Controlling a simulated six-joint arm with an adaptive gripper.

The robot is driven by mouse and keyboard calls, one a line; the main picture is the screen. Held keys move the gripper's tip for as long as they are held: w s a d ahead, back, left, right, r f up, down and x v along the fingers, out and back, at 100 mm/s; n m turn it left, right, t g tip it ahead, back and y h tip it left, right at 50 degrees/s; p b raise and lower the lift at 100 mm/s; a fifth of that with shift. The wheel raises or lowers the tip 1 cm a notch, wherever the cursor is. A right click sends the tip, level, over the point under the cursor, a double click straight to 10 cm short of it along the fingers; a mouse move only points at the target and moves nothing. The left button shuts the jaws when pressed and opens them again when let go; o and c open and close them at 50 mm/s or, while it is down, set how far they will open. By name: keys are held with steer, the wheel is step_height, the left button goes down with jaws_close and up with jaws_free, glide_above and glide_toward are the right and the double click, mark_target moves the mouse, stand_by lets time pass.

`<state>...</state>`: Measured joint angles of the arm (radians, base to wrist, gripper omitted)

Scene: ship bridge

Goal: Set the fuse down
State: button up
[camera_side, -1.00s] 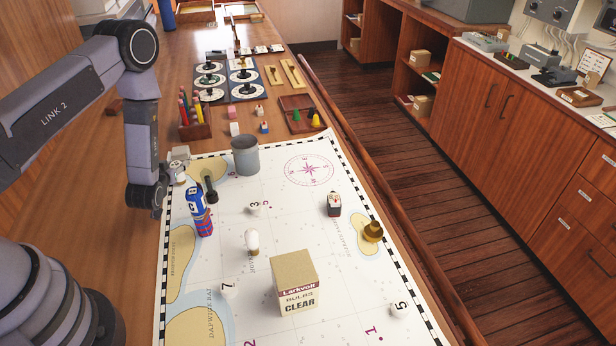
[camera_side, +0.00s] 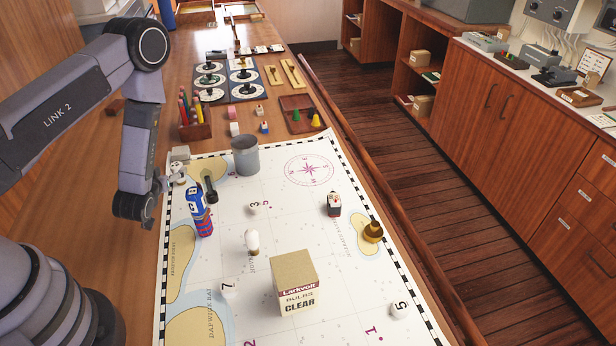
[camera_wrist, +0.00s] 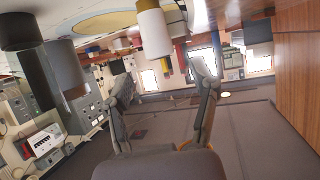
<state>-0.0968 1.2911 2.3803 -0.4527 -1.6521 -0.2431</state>
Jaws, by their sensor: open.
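The fuse, which I take to be the small pale cylinder (camera_side: 178,171), stands at the chart's far left edge. Contact with the cylinder is not visible.
A black-headed torch-like item (camera_side: 210,186), a blue and red can (camera_side: 199,212) and a grey cup (camera_side: 245,156) stand close on the right. A grey block (camera_side: 180,154) is behind. A bulb (camera_side: 252,242) and a carton (camera_side: 295,284) are nearer; open chart lies between.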

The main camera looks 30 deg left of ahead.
steer(key=shift+v, duration=1.05)
steer(key=w+d+r+g+h, duration=0.1)
steer(key=w+d+r+h, duration=0.15)
steer(key=r, duration=0.35)
steer(key=w+d+r+h, duration=0.1)
steer(key=w+d+r, duration=0.15)
steer(key=r, duration=0.25)
steer(key=s+d+r+m+g+h, duration=0.1)
steer(key=s+d+r+m+h, duration=0.2)
steer(key=r, duration=0.8)
steer(key=s+d+r+m+g, duration=0.1)
steer(key=s+r, duration=0.5)
steer(key=s, duration=0.6)
steer(key=s+d+r+m+g, duration=0.2)
steer(key=s+r, duration=0.4)
steer(key=s, duration=0.5)
steer(key=shift+s+r+m+g+h, duration=0.3)
steer(key=shift+s+r+m+h, duration=0.05)
steer(key=shift+s+m+h, duration=0.1)
